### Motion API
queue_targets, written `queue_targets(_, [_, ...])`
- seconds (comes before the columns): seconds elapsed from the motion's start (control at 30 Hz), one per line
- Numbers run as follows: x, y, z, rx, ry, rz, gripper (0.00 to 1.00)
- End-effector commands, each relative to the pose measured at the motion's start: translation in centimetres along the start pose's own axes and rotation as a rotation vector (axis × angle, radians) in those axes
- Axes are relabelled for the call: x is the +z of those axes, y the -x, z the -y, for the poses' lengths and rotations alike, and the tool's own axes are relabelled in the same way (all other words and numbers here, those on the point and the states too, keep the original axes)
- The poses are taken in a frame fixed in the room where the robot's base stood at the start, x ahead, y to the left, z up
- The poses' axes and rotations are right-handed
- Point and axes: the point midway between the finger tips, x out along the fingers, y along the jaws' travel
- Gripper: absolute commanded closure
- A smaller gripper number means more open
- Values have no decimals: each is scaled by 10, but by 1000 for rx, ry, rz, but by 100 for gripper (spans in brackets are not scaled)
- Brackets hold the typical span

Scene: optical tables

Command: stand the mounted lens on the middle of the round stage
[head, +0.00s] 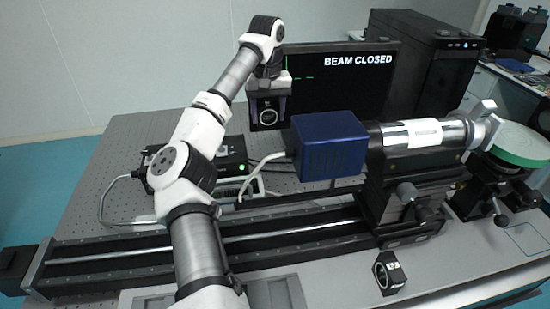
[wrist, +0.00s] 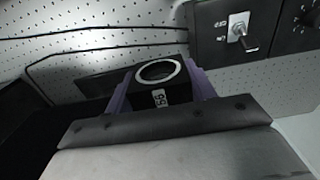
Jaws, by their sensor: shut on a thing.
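My gripper (head: 268,108) is raised over the back of the optical table, in front of the dark screen. It is shut on a black square mount with a round, pale-ringed lens (head: 267,116). In the wrist view, the mounted lens (wrist: 158,92) sits between the purple fingers (wrist: 160,88), its ring and a white label showing. A round stage (head: 520,142) with a pale top and green rim stands at the far right, well away from my gripper. Its top looks bare, though the right side is cut off by the picture edge.
A second black mount (head: 389,272) stands near the front edge. A blue box (head: 328,145) and silver tube (head: 425,134) lie between my gripper and the stage. A long rail (head: 120,254) crosses the front. The screen (head: 335,85) reads "BEAM CLOSED". A black control box (head: 225,160) sits behind my arm.

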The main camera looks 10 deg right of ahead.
Motion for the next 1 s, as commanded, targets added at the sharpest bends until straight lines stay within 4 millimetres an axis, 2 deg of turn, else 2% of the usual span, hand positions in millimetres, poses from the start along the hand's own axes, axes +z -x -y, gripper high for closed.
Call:
queue_targets(0.2, [1,-54,0,3,-1,5,74])
queue_targets(0.4, [1,-97,-1,2,-1,2,74])
queue_targets(0.67, [0,-120,-1,2,0,0,74])
queue_targets(0.9, [1,-151,-1,2,0,1,74])
queue_targets(1.0, [0,-153,0,0,0,-2,74])
